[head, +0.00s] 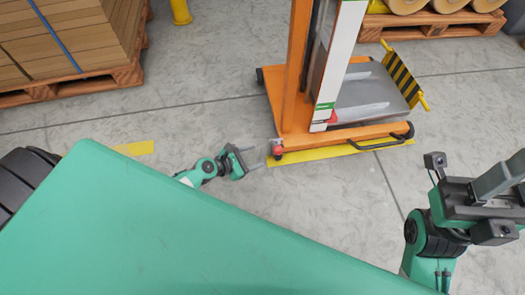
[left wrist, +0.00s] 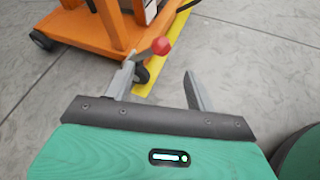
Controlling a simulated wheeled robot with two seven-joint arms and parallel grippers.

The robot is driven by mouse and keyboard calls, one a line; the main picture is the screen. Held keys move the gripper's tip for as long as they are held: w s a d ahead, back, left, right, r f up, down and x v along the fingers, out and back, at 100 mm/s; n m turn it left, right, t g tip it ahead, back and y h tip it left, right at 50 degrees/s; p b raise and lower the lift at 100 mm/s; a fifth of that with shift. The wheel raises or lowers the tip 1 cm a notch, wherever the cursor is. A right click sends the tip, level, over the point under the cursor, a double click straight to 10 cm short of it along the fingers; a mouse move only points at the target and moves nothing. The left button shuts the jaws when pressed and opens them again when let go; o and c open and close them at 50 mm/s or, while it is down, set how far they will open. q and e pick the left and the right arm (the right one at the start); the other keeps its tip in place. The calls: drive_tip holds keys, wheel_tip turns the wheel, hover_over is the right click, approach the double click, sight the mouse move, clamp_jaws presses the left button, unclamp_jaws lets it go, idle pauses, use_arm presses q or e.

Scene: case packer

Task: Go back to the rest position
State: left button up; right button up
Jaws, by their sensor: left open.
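My left gripper (head: 257,157) is open and empty over the grey floor in the head view, just left of the front corner of an orange machine. In the left wrist view its two grey fingers (left wrist: 158,78) stand apart with nothing between them but floor and part of a yellow strip. The machine's red knob (left wrist: 161,46) shows just beyond the fingertips; I cannot tell how far off it is. My right gripper (head: 500,182) is at the right edge of the head view, partly cut off. Its jaw opening is not clear.
The orange machine (head: 288,118) stands on wheels, with a grey platform (head: 365,100) and a striped black-yellow flap (head: 402,80). A pallet of boxes (head: 75,35) is at upper left, and a pallet with rolls (head: 440,22) at upper right. Yellow strips mark the floor (head: 215,105).

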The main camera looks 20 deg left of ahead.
use_arm(q)
drive_tip(key=shift+s+a+r, duration=0.25)
drive_tip(key=shift+s+a, duration=0.05)
drive_tip(key=shift+s, duration=0.2)
